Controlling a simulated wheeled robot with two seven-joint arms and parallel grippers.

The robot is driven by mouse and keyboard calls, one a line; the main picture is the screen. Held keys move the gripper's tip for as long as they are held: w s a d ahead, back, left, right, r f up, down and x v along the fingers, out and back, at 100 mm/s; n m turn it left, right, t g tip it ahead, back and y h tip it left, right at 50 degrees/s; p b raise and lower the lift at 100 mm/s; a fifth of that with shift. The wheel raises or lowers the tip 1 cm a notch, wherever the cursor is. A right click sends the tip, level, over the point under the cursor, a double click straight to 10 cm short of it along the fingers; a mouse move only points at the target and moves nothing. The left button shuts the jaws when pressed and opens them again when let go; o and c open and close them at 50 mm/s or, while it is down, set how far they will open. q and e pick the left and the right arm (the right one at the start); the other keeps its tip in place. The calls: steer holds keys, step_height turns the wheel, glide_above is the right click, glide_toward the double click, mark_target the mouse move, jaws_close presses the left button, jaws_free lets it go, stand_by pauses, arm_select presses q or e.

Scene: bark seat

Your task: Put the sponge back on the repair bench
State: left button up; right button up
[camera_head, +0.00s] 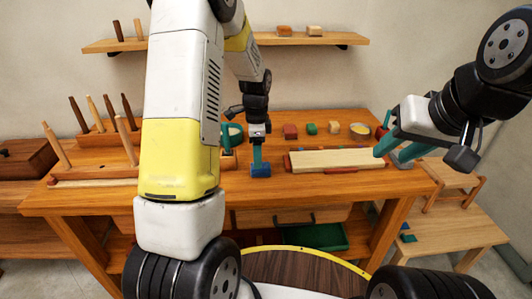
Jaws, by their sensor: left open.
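The repair bench (330,185) is the wooden bench across the middle. I cannot pick out the sponge for certain. A red block (290,131), a green block (312,128) and a pale block (334,127) stand in a row at the back of the bench. A small blue-green piece (408,238) lies on the low wooden table at the right. My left gripper (260,170) is open, pointing down over the bench's middle, left of a pale board (340,160). My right gripper (396,152) is open with its fingers apart, over the bench's right end.
A rack with wooden-handled tools (118,140) stands on the bench's left. A round container (360,131) sits behind the board. A green tray (318,236) is under the bench. A low wooden table (455,225) stands at the right. A wall shelf (290,40) hangs above.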

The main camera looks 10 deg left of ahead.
arm_select(q)
steer(key=s+r+n+t, duration=0.1)
steer(key=s+r+n, duration=0.15)
steer(key=r, duration=0.35)
steer(key=s+d+r+n+t+h, duration=0.1)
steer(key=s+r, duration=0.3)
steer(key=r, duration=0.2)
steer(key=s+r+n+t, duration=0.1)
steer(key=s+r+n, duration=0.15)
steer(key=r, duration=0.35)
steer(key=s+r+n+t, duration=0.1)
steer(key=s+n, duration=0.1)
steer(key=s, duration=0.3)
steer(key=s+d+r+n+t, duration=0.1)
steer(key=s+r+n, duration=0.1)
steer(key=s, duration=0.3)
steer(key=s+d+r+n+t+h, duration=0.1)
steer(key=s+n, duration=0.3)
steer(key=s, duration=0.1)
steer(key=shift+d+r, duration=0.15)
steer(key=shift+r, duration=0.2)
